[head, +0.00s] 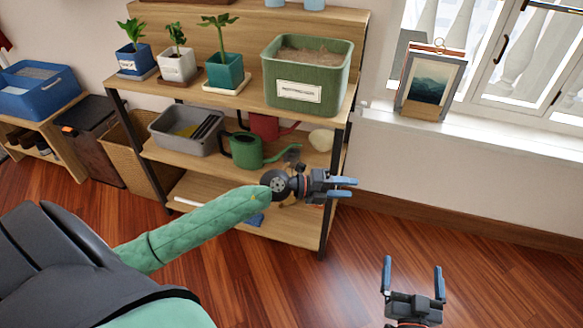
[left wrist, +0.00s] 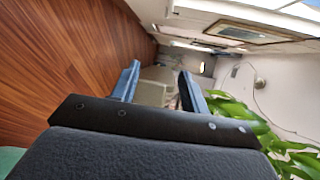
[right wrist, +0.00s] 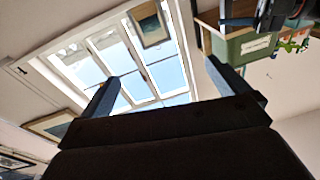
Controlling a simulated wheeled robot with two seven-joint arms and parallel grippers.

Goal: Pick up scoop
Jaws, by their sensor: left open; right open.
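I cannot make out a scoop for certain in any view. A grey bin (head: 160,142) on the middle shelf, in the head view, holds a yellow item and dark slatted items too small to identify. A green labelled tub (head: 305,98) of brown soil stands on the top shelf. It also shows in the right wrist view (right wrist: 247,47). My left gripper (head: 347,188) is open and empty in front of the shelf's right side, and its arm hides part of the lower shelves. My right gripper (head: 412,263) is open and empty over the floor, right of the shelf.
Green (head: 246,150) and red (head: 264,124) watering cans stand on the middle shelf. Potted plants (head: 177,66) line the top shelf. A picture frame (head: 430,85) stands on the windowsill. A wicker basket (head: 137,150) is left of the shelf. The wooden floor (head: 480,270) at right is clear.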

